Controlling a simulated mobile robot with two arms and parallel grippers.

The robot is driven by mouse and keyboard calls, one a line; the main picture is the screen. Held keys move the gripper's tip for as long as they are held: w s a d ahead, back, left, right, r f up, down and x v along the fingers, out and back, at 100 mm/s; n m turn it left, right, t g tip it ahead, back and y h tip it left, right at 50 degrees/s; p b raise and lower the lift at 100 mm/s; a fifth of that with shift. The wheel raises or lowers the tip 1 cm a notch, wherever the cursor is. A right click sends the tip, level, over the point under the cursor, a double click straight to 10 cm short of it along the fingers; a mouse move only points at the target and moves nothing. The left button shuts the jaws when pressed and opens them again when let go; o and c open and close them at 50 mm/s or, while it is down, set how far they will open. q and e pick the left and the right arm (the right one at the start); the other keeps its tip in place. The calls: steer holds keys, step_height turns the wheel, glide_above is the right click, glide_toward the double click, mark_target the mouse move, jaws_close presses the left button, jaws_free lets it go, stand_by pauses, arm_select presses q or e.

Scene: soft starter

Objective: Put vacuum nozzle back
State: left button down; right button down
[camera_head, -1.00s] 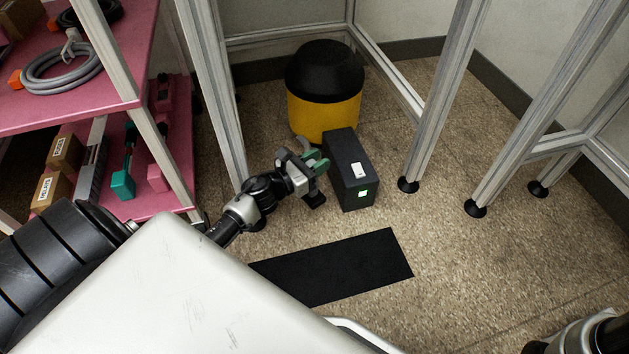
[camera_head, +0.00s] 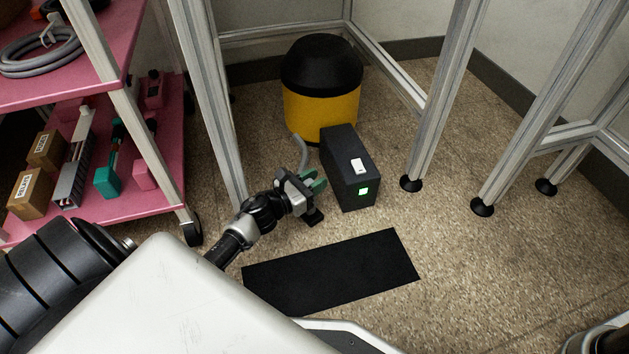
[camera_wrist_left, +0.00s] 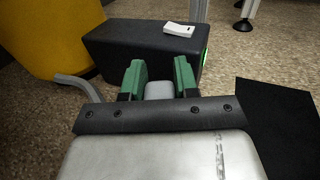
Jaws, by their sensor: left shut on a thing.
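The vacuum (camera_head: 322,105) has a yellow body and a black domed lid, and stands on the floor inside the metal frame. Its grey hose (camera_head: 302,150) curves down towards my left gripper (camera_head: 314,182). In the left wrist view the hose (camera_wrist_left: 78,88) passes behind the dark gripper bar. The green fingers of my left gripper (camera_wrist_left: 160,78) are shut on a light grey piece (camera_wrist_left: 158,90), seemingly the vacuum nozzle, mostly hidden by the hand. The gripper is low over the floor, left of a black box. My right gripper is out of view.
The black box (camera_head: 337,165) has a white switch (camera_head: 358,166) and a lit green light. A black mat (camera_head: 335,272) lies in front. Metal posts (camera_head: 447,95) stand left and right. A pink shelf (camera_head: 140,195) with parts is at the left. Floor right of the mat is clear.

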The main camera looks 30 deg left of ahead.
arm_select(q)
steer(key=c, duration=0.8)
jaws_free()
steer(key=shift+f, duration=0.1)
steer(key=shift+c, duration=0.2)
steer(key=shift+r+p, duration=0.3)
steer(key=shift+p, duration=0.05)
steer(key=p+v, duration=0.4)
steer(key=v, duration=0.8)
